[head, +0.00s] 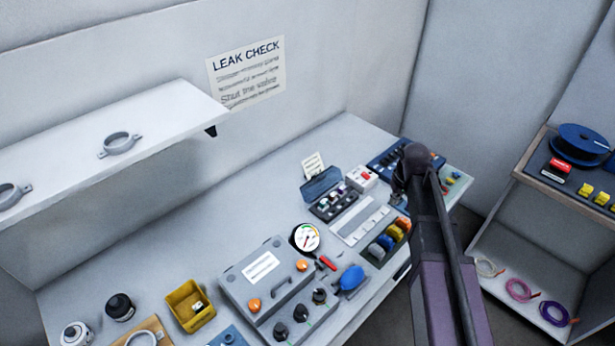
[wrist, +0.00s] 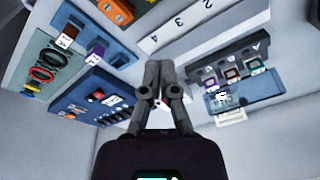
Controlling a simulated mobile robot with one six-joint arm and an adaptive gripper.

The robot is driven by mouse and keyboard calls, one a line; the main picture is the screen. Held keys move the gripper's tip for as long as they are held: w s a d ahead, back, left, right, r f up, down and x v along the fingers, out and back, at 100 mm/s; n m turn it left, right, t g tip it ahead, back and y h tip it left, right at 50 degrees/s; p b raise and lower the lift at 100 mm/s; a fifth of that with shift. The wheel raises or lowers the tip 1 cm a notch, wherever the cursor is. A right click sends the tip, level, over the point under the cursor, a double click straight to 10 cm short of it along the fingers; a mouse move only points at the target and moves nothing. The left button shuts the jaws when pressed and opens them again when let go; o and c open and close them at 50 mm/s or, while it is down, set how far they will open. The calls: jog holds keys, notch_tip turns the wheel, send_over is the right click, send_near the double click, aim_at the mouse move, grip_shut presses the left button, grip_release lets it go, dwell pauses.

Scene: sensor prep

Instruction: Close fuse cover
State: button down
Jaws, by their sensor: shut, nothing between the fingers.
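The fuse block (head: 334,203) is a dark box with a row of coloured fuses, near the back middle of the bench. Its blue see-through cover (head: 321,183) stands open, tilted up at the block's rear edge. In the wrist view the fuse block (wrist: 227,68) and the open cover (wrist: 247,93) are at the right. My gripper (wrist: 158,98) is shut and empty, above the bench and to one side of the block, apart from the cover. In the head view my arm hides most of the gripper.
A white box with a red button (head: 362,178) stands beside the fuse block. A numbered white strip (head: 362,222), a tray of coloured parts (head: 388,242) and a blue panel (wrist: 90,99) are close by. A small card (head: 313,164) stands behind the cover.

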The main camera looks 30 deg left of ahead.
jog(key=w+a+r+n, duration=0.1)
jog(key=w+a+n, duration=0.1)
jog(key=a, duration=0.6)
jog(key=w+a+r+n, duration=0.1)
jog(key=a+n, duration=0.1)
jog(key=a, duration=0.6)
jog(key=n+y+p, duration=0.2)
jog(key=n, duration=0.1)
send_over(320, 184)
jog(key=s+a, duration=0.2)
jog(key=a, duration=0.2)
jog(key=shift+s+a+r, duration=0.2)
jog(key=shift+r, duration=0.05)
jog(key=shift+f+b, duration=0.1)
jog(key=shift+b, duration=0.2)
jog(key=b+x, duration=0.9)
jog(key=x, duration=0.1)
jog(key=shift+d, duration=0.15)
jog(key=shift+s+d+r+p, duration=0.2)
jog(key=shift+d+r, duration=0.1)
jog(key=shift+d, duration=0.3)
jog(key=shift+s+d+r+p, duration=0.2)
jog(key=shift+s+d+r, duration=0.05)
jog(key=shift+d, duration=0.3)
jog(key=shift+s+d+r+p, duration=0.2)
jog(key=shift+d+r, duration=0.1)
jog(key=shift+d, duration=0.3)
